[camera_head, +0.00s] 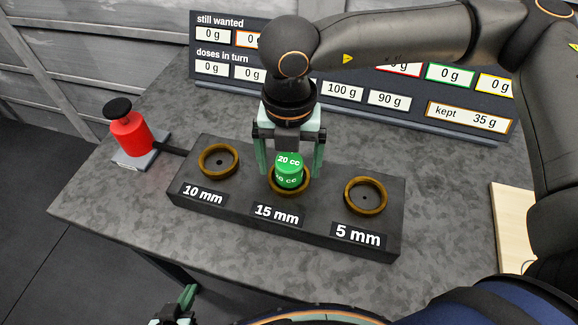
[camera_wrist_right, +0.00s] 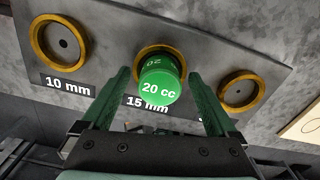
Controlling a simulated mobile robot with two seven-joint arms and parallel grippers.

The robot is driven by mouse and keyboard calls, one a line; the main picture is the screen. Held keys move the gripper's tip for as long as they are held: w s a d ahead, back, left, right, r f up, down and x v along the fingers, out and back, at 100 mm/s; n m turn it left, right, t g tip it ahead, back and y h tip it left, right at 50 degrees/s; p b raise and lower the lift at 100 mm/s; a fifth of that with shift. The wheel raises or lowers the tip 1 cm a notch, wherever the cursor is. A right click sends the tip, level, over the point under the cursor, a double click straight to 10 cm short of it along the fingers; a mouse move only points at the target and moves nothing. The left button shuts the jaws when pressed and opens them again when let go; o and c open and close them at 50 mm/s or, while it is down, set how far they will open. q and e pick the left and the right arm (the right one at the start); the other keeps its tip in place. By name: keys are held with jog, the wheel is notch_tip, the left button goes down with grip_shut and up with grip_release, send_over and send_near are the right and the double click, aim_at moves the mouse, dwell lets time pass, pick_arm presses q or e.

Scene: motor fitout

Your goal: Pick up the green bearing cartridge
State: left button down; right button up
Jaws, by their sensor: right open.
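The green bearing cartridge (camera_head: 289,172), marked "20 cc", stands in the brown ring of the middle seat labelled "15 mm" on the dark block (camera_head: 330,238). It also shows in the right wrist view (camera_wrist_right: 160,82). My right gripper (camera_head: 291,168) comes down over it from above, fingers spread on either side of the cartridge. In the right wrist view the open fingers (camera_wrist_right: 160,92) have the cartridge between them, with gaps on both sides. My left gripper (camera_head: 183,300) is low at the bottom left, away from the block; its jaws are too unclear to read.
Empty brown rings sit at "10 mm" (camera_head: 219,160) and "5 mm" (camera_head: 365,196). A red cylinder with a black knob (camera_head: 131,135) stands on a plate at left. A display board (camera_head: 360,85) stands behind. A pale wooden board (camera_head: 512,225) lies at right.

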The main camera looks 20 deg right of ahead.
grip_shut()
dwell(0.7)
jog(key=shift+r, duration=0.1)
